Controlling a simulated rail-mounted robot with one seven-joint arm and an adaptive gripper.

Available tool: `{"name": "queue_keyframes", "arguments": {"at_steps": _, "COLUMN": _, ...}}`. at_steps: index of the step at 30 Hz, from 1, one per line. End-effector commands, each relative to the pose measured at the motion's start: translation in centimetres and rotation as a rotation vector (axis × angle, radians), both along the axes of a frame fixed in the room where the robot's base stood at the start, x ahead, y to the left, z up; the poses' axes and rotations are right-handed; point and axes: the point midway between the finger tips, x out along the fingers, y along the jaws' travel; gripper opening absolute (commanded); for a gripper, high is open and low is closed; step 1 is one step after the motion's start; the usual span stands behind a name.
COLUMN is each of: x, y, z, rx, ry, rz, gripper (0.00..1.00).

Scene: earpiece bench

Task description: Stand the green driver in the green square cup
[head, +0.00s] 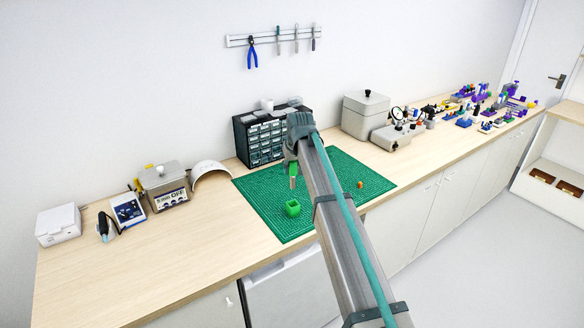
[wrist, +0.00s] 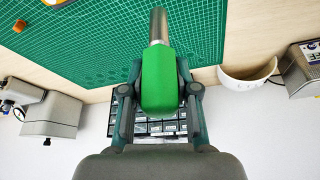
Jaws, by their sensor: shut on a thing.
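The green driver has a green handle (wrist: 159,82) and a grey metal shaft (wrist: 158,25). My gripper (wrist: 160,95) is shut on the handle, with a finger on each side of it. In the head view my gripper (head: 291,163) is above the mat, and the driver's shaft (head: 293,183) points down from it, roughly upright. The green square cup (head: 292,208) stands on the green mat, open side up, and looks empty. In the head view the shaft's tip shows just above the cup, apart from it. The cup is not in the wrist view.
The green cutting mat (head: 262,206) lies on the wooden bench. A small orange object (head: 360,184) is on its right part. A drawer cabinet (head: 243,140) stands behind the mat, a white curved piece (head: 211,172) to its left, and grey boxes (head: 366,108) at the back right.

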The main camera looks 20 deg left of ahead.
Motion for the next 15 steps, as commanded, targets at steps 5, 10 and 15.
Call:
{"name": "queue_keyframes", "arguments": {"at_steps": 5, "x": 0.0, "y": 0.0, "z": -1.0, "rx": 0.000, "ry": 0.000, "rz": -0.001, "gripper": 0.00}}
{"name": "queue_keyframes", "arguments": {"at_steps": 10, "x": 0.0, "y": 0.0, "z": -2.3, "rx": 0.000, "ry": 0.001, "rz": -0.001, "gripper": 0.00}}
{"name": "queue_keyframes", "arguments": {"at_steps": 15, "x": 0.0, "y": 0.0, "z": -3.9, "rx": 0.000, "ry": 0.001, "rz": -0.001, "gripper": 0.00}}
